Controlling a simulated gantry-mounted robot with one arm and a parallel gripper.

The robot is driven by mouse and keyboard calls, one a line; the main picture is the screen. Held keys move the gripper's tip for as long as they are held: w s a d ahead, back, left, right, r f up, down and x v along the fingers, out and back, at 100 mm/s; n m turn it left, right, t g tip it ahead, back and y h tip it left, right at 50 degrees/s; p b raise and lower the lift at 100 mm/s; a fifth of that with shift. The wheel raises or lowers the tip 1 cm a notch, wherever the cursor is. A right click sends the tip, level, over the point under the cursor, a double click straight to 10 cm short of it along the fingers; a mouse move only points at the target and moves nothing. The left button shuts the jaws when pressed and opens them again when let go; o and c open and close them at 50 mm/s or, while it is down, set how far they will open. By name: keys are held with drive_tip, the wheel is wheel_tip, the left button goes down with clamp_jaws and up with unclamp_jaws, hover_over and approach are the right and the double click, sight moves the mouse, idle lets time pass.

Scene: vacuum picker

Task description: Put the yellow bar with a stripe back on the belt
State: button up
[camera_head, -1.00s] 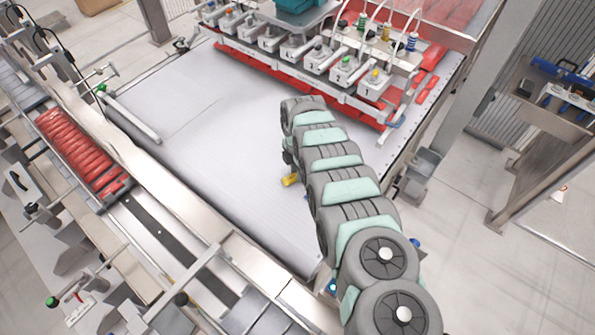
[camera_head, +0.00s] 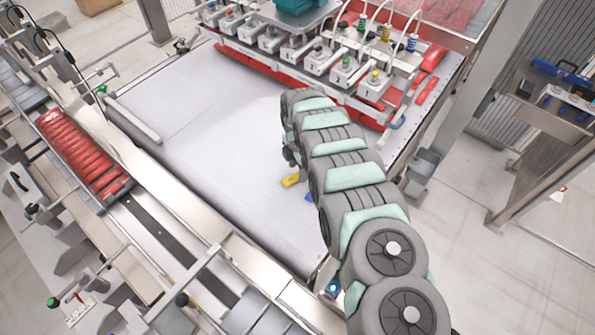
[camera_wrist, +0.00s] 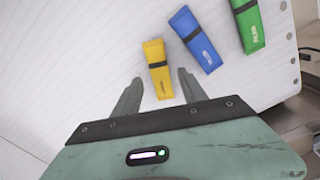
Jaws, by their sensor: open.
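The yellow bar (camera_head: 291,180) with a dark stripe lies on the pale belt (camera_head: 215,135), just left of my arm. In the wrist view, the yellow bar (camera_wrist: 155,62) lies flat with its near end between my two fingertips in the picture. My gripper (camera_wrist: 158,78) is open, with a gap between each finger and the bar. I cannot tell the gripper's height above the belt. In the head view my arm mostly hides my gripper.
A blue bar (camera_wrist: 195,40) and a green bar (camera_wrist: 248,22), both striped, lie right of the yellow one, near the belt's edge. A row of picker heads over red packs (camera_head: 300,85) stands at the back. The belt's left part is clear.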

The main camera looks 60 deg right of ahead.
wheel_tip(320, 180, up, 10)
drive_tip(key=b, duration=0.1)
drive_tip(key=shift+f, duration=0.15)
drive_tip(key=shift+s, duration=0.1)
idle(0.7)
